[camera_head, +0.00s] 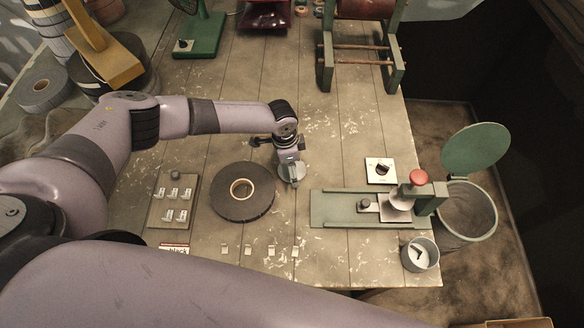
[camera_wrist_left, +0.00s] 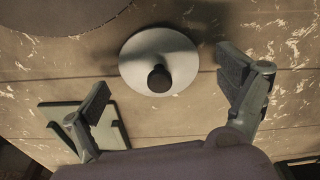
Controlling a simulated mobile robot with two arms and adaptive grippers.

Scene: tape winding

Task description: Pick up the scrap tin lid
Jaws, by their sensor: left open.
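The scrap tin lid is a pale grey round disc with a black knob, lying flat on the table in the left wrist view (camera_wrist_left: 136,57). In the head view the lid (camera_head: 293,180) is partly hidden under my left gripper (camera_head: 288,158). In the wrist view my left gripper (camera_wrist_left: 166,72) is open, one finger on each side of the lid and knob, apparently apart from them. The scrap tin (camera_head: 420,262), a grey cup with scraps inside, stands at the table's right front edge. My right gripper is not in view.
A dark tape roll (camera_head: 225,200) lies just left of the lid. A green device with a red knob (camera_head: 330,208) stands to its right. Several small pieces (camera_head: 248,250) lie in front. A bin with a raised green lid (camera_head: 474,150) stands off the table's right side.

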